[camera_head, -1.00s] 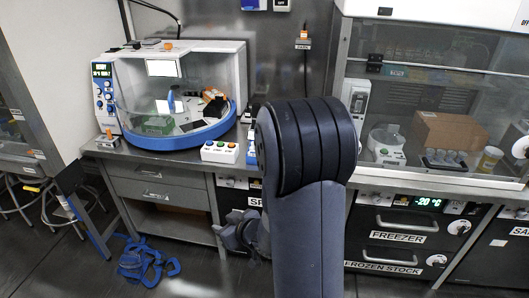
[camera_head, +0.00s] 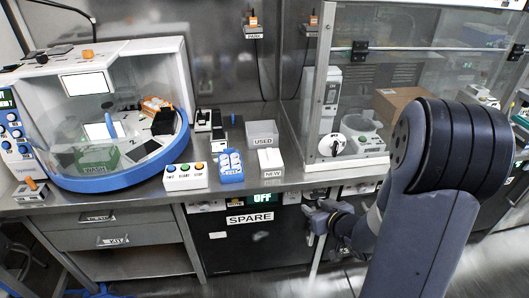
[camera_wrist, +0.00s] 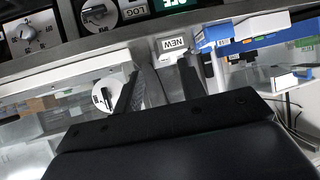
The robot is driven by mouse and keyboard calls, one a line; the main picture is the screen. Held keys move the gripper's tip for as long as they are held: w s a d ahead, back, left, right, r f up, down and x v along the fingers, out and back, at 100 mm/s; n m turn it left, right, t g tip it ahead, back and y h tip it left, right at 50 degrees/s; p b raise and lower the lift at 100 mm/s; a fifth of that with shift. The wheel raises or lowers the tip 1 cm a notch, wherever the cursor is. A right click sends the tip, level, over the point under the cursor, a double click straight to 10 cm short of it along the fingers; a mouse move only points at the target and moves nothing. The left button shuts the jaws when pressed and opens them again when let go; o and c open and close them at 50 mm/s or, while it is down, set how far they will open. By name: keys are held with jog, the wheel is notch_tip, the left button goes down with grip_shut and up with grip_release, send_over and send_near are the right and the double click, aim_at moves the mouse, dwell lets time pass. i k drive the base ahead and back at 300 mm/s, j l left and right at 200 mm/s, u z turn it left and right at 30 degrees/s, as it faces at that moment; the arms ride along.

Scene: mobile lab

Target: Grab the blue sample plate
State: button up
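A blue block (camera_wrist: 214,34) beside the upside-down NEW label in the wrist view looks like the same thing. My gripper (camera_head: 318,212) is below the bench's front edge in the head view, to the right of the SPARE label and apart from the blue plate. In the wrist view my gripper (camera_wrist: 160,84) shows two spread fingers with nothing held between them.
A domed machine with a blue rim (camera_head: 117,173) stands left on the bench. A button box (camera_head: 185,177), a USED bin (camera_head: 262,137) and a NEW box (camera_head: 270,161) flank the plate. A glass-fronted hood (camera_head: 420,75) limits room on the right.

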aim_at(230, 170)
jog(key=i+j+z, duration=0.1)
jog(key=j, duration=0.35)
jog(key=i+j+z, duration=0.1)
jog(key=j, duration=0.35)
jog(key=i+j+z, duration=0.15)
jog(key=j, duration=0.35)
jog(key=i+j+z, duration=0.1)
jog(key=j, duration=0.35)
